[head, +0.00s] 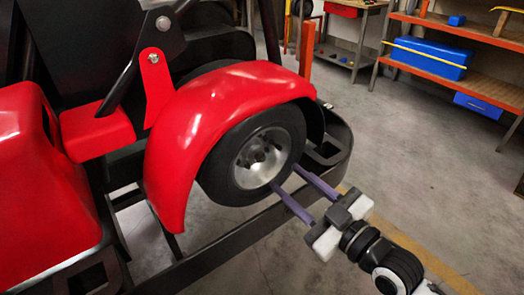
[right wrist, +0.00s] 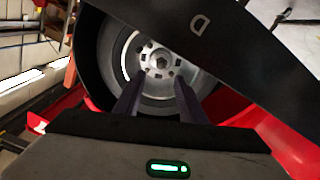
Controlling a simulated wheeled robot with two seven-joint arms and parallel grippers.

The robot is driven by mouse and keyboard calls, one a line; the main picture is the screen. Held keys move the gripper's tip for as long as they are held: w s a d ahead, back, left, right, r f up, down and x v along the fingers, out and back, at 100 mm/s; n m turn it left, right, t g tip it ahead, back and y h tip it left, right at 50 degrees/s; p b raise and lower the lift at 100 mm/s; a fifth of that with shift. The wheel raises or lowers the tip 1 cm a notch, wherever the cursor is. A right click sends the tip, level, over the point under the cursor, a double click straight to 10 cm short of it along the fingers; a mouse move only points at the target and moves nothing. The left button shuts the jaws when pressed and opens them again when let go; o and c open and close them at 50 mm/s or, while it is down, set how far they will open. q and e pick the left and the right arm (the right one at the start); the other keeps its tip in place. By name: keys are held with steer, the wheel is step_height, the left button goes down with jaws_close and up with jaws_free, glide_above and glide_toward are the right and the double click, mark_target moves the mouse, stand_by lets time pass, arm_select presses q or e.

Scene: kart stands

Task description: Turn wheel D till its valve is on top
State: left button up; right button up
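The wheel, a black tyre with a silver rim (head: 262,157), sits under the red fender (head: 205,110) in the head view. Its rim and hub also show in the right wrist view (right wrist: 160,62), behind a dark bar (right wrist: 240,55) marked with the letter D. I cannot make out the valve on the rim. My right gripper (head: 286,177) is at the lower right of the wheel, its two purple fingers apart and pointing at the wheel face. Nothing shows between the fingers in the right wrist view (right wrist: 158,90). Whether the tips touch the wheel is unclear. My left gripper is out of view.
A black kart frame rail (head: 225,236) curves below and around the wheel, close under my right fingers. A red kart body (head: 40,180) fills the left. Orange shelves (head: 490,85) with a blue box (head: 430,57) stand at the back right. The grey floor between is clear.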

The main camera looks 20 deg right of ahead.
mark_target(261, 157)
steer(key=x, duration=0.9)
steer(key=shift+s+f, duration=0.1)
jaws_close()
